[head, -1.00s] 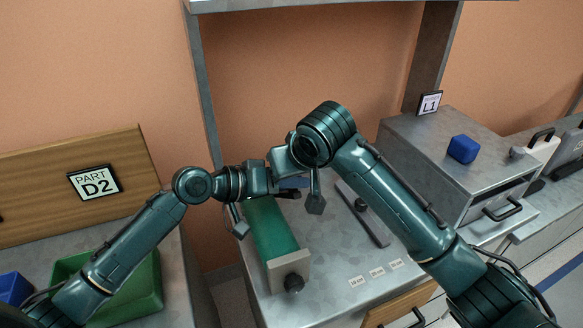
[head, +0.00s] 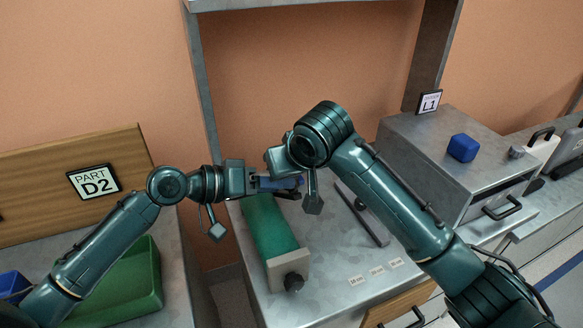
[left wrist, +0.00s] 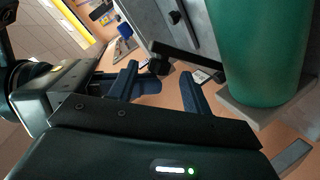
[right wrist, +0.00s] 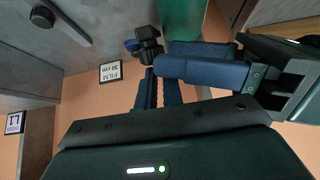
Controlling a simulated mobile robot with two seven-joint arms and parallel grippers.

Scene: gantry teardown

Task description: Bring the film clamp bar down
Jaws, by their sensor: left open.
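A dark bar with a round knob (head: 372,226), which I take to be the film clamp bar, lies on the grey bench right of the green roll (head: 268,228). The bar (right wrist: 66,22) also shows at the upper left in the right wrist view. My left gripper (head: 294,183) is open, above the far end of the roll. In the left wrist view its fingers (left wrist: 160,88) stand apart, with a black part between or behind them.
A FILM 30 cm label (right wrist: 110,72) is on the wall side. A grey cabinet (head: 425,145) with a blue block (head: 463,148) stands at the right. A green bin (head: 135,285) is at the left. The front of the bench is clear around several small labels.

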